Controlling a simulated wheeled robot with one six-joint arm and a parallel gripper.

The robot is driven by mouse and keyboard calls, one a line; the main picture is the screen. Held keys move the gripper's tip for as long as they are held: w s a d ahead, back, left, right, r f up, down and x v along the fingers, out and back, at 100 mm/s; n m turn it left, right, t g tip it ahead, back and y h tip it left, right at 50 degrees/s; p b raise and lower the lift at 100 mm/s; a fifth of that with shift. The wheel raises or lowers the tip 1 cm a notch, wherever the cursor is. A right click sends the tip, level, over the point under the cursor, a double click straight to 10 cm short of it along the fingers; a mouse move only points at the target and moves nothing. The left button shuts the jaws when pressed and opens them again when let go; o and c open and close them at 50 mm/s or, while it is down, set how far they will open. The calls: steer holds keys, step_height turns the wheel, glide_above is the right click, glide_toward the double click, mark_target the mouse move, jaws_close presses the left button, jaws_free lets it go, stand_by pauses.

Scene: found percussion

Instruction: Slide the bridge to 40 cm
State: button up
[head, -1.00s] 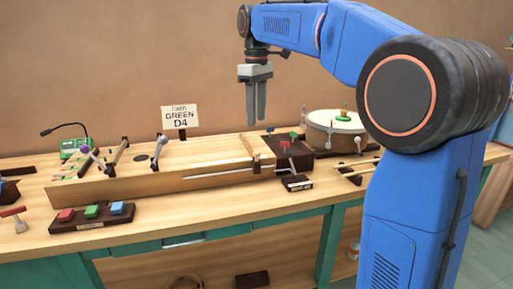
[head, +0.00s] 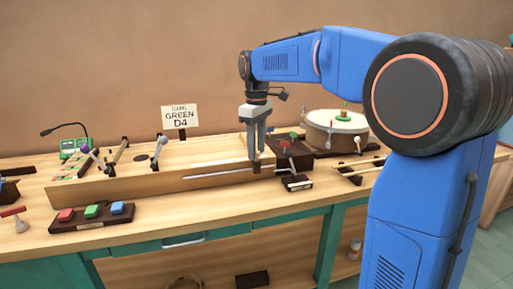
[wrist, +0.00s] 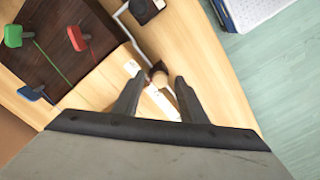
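The long wooden box (head: 150,183) lies along the bench, with a pale metal strip (head: 215,175) on its front face. The bridge, a small brown piece (head: 257,168), sits at the box's right end, mostly hidden by my gripper in the head view. My gripper (head: 256,158) points down over it. In the wrist view my gripper (wrist: 159,84) has its fingers apart, with a rounded brown knob (wrist: 158,72) showing between and beyond the tips. I cannot tell whether either finger touches it. A white marked strip (wrist: 160,101) shows between the fingers.
A dark block with coloured levers (head: 297,155) stands just right of the bridge, with a small dark box (head: 296,182) in front. A drum (head: 338,125) is behind right. A sign reading GREEN D4 (head: 180,117) stands behind the box. Coloured buttons (head: 91,214) sit front left.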

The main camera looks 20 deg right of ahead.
jaws_close()
steer(key=a, duration=1.5)
jaws_free()
step_height(320, 180, up, 18)
steer(key=shift+f, duration=0.25)
stand_by(0.4)
